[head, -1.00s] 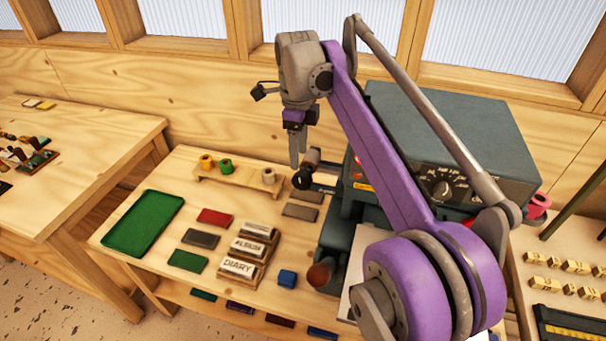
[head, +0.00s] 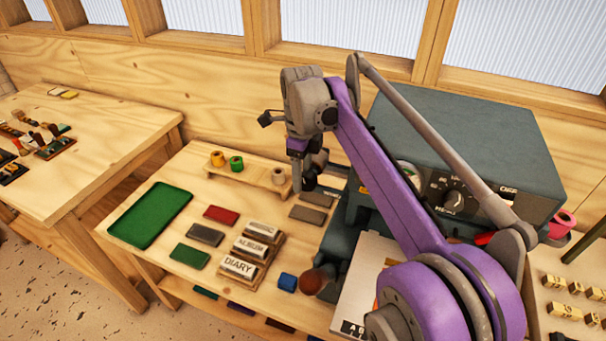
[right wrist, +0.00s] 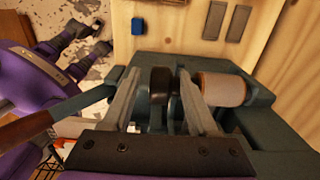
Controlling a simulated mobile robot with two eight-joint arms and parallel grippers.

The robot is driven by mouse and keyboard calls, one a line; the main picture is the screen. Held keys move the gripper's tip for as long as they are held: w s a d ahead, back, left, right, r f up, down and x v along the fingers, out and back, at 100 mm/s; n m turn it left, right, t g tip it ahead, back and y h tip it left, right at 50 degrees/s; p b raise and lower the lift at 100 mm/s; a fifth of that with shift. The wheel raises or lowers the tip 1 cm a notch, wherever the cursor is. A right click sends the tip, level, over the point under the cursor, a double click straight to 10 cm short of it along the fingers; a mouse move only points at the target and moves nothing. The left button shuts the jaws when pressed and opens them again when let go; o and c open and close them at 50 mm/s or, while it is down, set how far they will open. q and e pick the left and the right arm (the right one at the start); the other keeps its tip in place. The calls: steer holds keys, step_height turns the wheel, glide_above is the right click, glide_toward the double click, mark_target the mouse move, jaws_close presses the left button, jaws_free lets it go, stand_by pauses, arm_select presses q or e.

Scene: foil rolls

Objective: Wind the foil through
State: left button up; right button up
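The dark grey foil machine (head: 460,135) stands on the right of the bench, with a dial and a red part on its front. On its left side is a black knob (right wrist: 160,84), beside a brown-copper roll (right wrist: 222,89). My right gripper (right wrist: 160,80) points at the knob, one finger on each side, with a visible gap to each finger; it looks open. In the head view my right gripper (head: 298,178) hangs down at the knob and hides most of the roll.
A wooden rack (head: 245,178) holds yellow, green and beige rolls. A green tray (head: 150,215), coloured cards and the labelled type blocks (head: 250,250) lie left of the machine. A brown ball handle (head: 313,282) sticks out at the machine's front. A pink roll (head: 562,223) is at its right.

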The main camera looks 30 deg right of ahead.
jaws_close()
steer(key=shift+s+d+t+y, duration=0.25)
steer(key=shift+s+t+y, duration=0.05)
steer(key=shift+t+y, duration=0.45)
steer(key=shift+r+t+y, duration=0.1)
steer(key=shift+t+y, duration=0.55)
steer(key=shift+t, duration=0.2)
steer(key=shift+o, duration=0.4)
jaws_free()
steer(key=v, duration=1.1)
